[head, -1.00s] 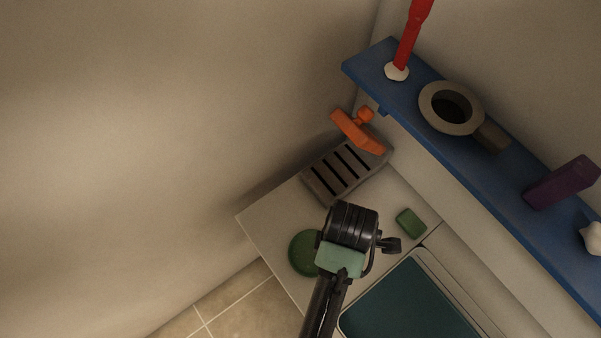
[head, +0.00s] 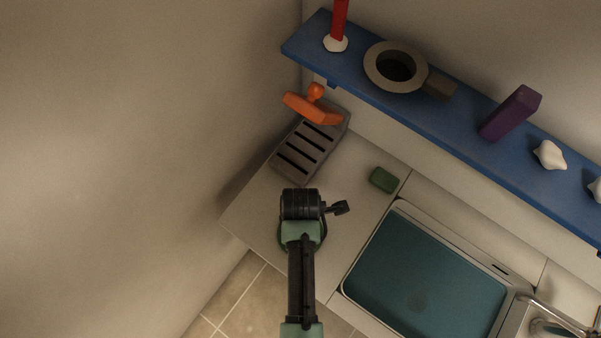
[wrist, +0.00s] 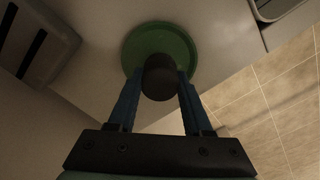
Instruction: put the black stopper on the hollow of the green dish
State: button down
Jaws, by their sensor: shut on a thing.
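My gripper (wrist: 160,76) is shut on the black stopper (wrist: 160,82), which sits between its two blue fingers in the wrist view. The green dish (wrist: 186,42) lies on the pale counter beyond the stopper. The stopper overlaps the near part of the dish in that view and hides its middle. I cannot tell whether the stopper touches the dish or hangs above it. In the head view my arm hides the dish, the stopper and the fingers.
A grey slotted block (head: 311,147) stands by the wall, with an orange handled thing (head: 312,104) near it. A small green block (head: 384,180) lies on the counter (head: 345,185) beside the sink (head: 425,275). A blue shelf (head: 450,120) with several objects runs above.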

jog(key=shift+f, duration=0.2)
jog(key=shift+f, duration=0.2)
jog(key=shift+c, duration=1.6)
grip_release()
jog(key=shift+r, duration=0.1)
